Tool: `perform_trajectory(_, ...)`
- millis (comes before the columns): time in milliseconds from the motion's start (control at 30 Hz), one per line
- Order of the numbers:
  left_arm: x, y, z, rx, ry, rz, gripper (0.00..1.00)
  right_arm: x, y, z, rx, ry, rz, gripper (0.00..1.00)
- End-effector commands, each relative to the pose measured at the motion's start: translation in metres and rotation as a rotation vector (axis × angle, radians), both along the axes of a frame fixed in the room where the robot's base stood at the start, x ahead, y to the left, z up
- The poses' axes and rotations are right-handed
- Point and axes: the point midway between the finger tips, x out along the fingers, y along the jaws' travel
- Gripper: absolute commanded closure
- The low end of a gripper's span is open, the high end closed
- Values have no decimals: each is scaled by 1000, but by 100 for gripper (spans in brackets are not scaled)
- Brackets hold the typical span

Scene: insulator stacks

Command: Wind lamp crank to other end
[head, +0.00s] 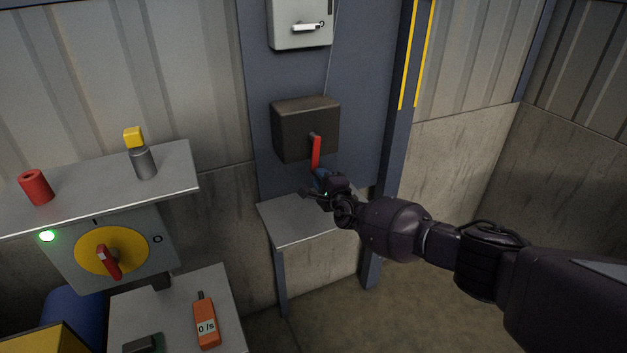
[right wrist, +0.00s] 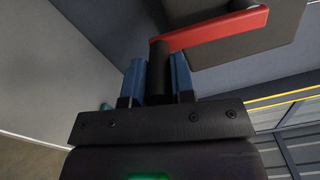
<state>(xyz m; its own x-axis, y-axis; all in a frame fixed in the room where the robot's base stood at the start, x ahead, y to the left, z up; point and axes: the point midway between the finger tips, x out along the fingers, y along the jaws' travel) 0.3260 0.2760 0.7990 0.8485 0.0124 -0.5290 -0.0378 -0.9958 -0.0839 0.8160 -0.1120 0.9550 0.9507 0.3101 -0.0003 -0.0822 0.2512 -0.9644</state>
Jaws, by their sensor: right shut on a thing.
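The lamp crank is a red arm (head: 316,153) on the front of a dark brown box (head: 300,128) fixed to a blue-grey panel. In the head view the red arm hangs almost straight down from its pivot. My right gripper (head: 322,178) is at the arm's lower end. In the right wrist view the red arm (right wrist: 215,32) runs across the top, and its dark handle (right wrist: 160,72) stands between the blue fingers of my right gripper (right wrist: 159,80), which is shut on it. My left gripper is not in view.
A small grey shelf (head: 290,222) is below the box. A white box with a handle (head: 300,22) is above. At left, a shelf (head: 100,190) holds a red cylinder (head: 36,187) and a grey cylinder with yellow top (head: 141,157). A yellow rotary switch (head: 88,250) and orange meter (head: 206,322) sit lower.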

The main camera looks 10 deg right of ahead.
Motion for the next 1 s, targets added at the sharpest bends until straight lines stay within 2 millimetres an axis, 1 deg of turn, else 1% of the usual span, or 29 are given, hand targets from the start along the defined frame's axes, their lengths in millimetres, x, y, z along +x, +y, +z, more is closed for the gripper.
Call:
perform_trajectory(33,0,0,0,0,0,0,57,2,-8,-3,-47,-11,-5,100)
perform_trajectory(467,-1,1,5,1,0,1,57,14,-45,7,-436,-138,-5,100)
perform_trajectory(767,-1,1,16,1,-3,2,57,21,-67,24,-706,-227,-6,100)
perform_trajectory(1000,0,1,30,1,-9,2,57,26,-81,40,-921,-298,-6,100)
